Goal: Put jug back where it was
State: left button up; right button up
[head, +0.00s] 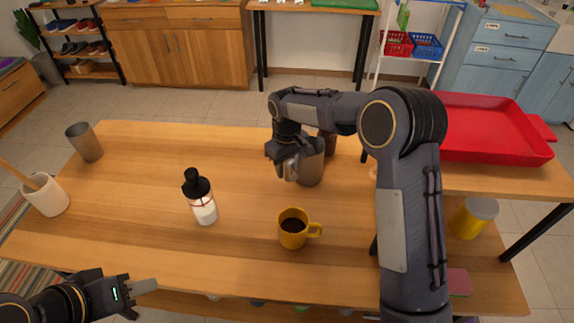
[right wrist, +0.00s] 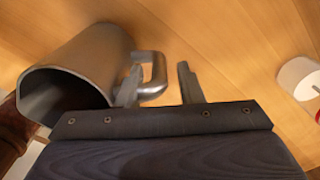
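The grey metal jug (head: 312,165) appears upright at the back middle of the wooden table, partly hidden by my right arm. It also shows in the right wrist view (right wrist: 90,60), with its handle (right wrist: 157,76) toward my gripper. My right gripper (head: 286,170) is at the jug's handle side. In the right wrist view its fingers (right wrist: 158,90) are apart. One finger lies between the handle and the jug's body, the other outside the handle with a gap. My left gripper (head: 138,287) is at the lower left, off the table's front edge, and its opening is unclear.
A yellow mug (head: 291,232) with dark liquid and a white bottle with a black top (head: 200,198) stand nearer the front. A metal cup (head: 84,142) and a white pot (head: 46,196) stand left. A dark brown object (head: 328,143) is behind the jug. A red tray (head: 490,132) is right.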

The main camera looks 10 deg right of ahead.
notch_tip(320, 180, up, 12)
jog(key=shift+f, duration=0.2)
jog(key=s+d+r+m+t+y, duration=0.15)
jog(key=s+d+r, duration=0.3)
jog(key=s, duration=0.45)
jog(key=s+d+r+m+t+y, duration=0.1)
jog(key=s+d+r+m, duration=0.15)
jog(key=s+d, duration=0.45)
jog(key=s+f+m+t, duration=0.1)
jog(key=s+f, duration=0.1)
jog(key=s, duration=0.3)
jog(key=s+a+f+m+t+y, duration=0.1)
jog(key=s+f, duration=0.1)
jog(key=s, duration=0.4)
jog(key=s+a+f+m+t, duration=0.1)
jog(key=s+f, duration=0.1)
jog(key=s, duration=0.4)
jog(key=shift+s+f, duration=0.15)
jog(key=shift+f, duration=0.05)
